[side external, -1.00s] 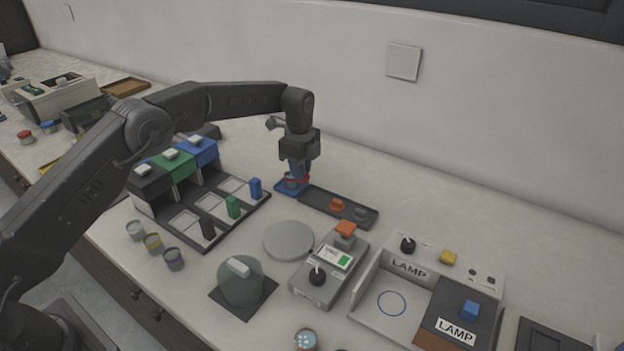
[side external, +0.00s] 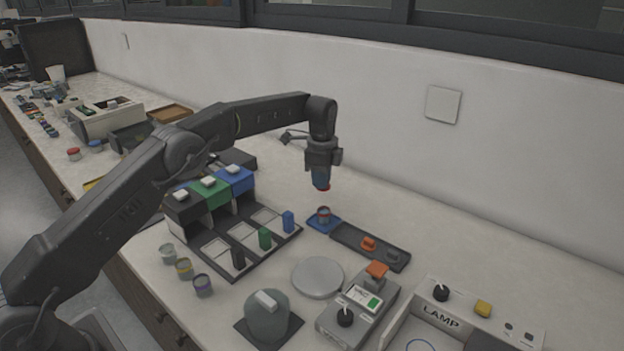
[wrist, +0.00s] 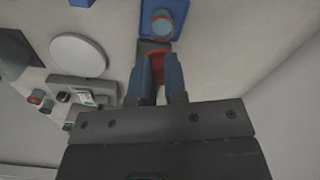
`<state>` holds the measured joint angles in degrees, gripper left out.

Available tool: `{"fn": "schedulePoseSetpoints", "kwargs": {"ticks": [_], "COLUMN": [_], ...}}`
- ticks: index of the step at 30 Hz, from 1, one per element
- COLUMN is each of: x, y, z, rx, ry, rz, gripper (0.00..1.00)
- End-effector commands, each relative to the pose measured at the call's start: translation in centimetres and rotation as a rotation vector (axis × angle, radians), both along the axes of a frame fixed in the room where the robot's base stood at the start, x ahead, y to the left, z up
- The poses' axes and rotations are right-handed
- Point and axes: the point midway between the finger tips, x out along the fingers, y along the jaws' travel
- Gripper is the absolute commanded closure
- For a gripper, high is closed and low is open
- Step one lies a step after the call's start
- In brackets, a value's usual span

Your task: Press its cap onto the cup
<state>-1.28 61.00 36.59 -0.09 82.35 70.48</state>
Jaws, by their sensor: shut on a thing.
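A small cup (side external: 323,215) with a reddish band stands upright on a blue pad (side external: 313,223) at the left end of a dark tray. The wrist view also shows the cup (wrist: 162,26) on its blue pad (wrist: 147,8). My gripper (side external: 321,181) is above the cup, with a clear gap between them. It is shut on a red cap (wrist: 157,66), which shows between the blue fingers in the wrist view. In the side view the cap (side external: 322,188) is a thin red strip at the fingertips.
The dark tray (side external: 345,238) holds an orange piece (side external: 368,243) and a grey piece. A round grey plate (side external: 318,278), a device with a lever (side external: 345,318) and a coloured-bin rack (side external: 208,192) stand nearer. A white wall rises behind.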

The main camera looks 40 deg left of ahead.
Motion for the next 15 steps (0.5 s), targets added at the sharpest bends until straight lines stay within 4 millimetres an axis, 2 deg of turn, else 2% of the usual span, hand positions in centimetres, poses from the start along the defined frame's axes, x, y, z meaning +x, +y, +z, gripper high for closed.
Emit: {"fn": "schedulePoseSetpoints", "kwargs": {"ticks": [8,15], "x": [0.2,0.2], "y": [-0.2,-0.2], "z": [-1.1,-3.5], "rx": [0.0,0.0], "ry": [0.002,0.003], "rz": [0.03,0.028], "gripper": [1.0,1.0]}}
